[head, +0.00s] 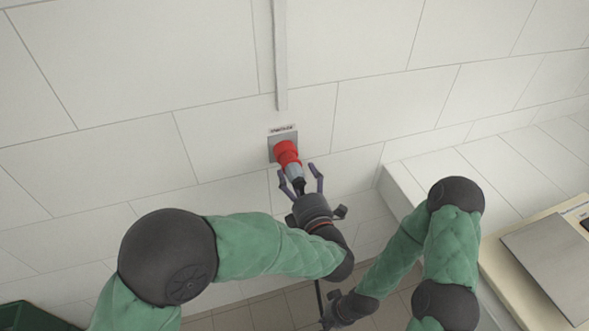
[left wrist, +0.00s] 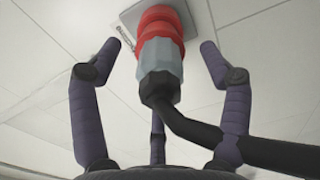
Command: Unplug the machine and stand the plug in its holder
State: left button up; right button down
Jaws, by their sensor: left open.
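The plug, a grey body (head: 294,169) with a black cable end, sits in the red wall socket (head: 286,150) on a grey square plate (head: 272,155). In the left wrist view the grey plug body (left wrist: 160,72) meets the red part (left wrist: 160,25), and its black cable (left wrist: 250,148) bends away to the lower right. My left gripper (head: 300,175) is open, its fingers spread on both sides of the plug without visible contact. My right gripper (head: 336,308) is low near the bottom edge, small and dark; its jaws are unclear. I cannot see the plug holder.
A vertical grey conduit (head: 281,55) runs down the tiled wall above the socket. A tiled ledge (head: 490,165) juts out at the right, with a counter and a grey panel (head: 555,258) beside it. A dark green object (head: 30,318) is at the lower left.

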aim_at(292, 165)
pick_arm(q)
jog(key=b+x, duration=0.1)
jog(key=x, duration=0.2)
jog(key=shift+w+a+f, duration=0.1)
jog(key=shift+f, duration=0.05)
jog(key=shift+b+x, duration=0.35)
jog(key=shift+x, duration=0.45)
jog(key=shift+r+b, duration=0.35)
jog(key=shift+b, duration=0.1)
dwell(0.5)
jog(key=shift+r, duration=0.15)
grip_shut()
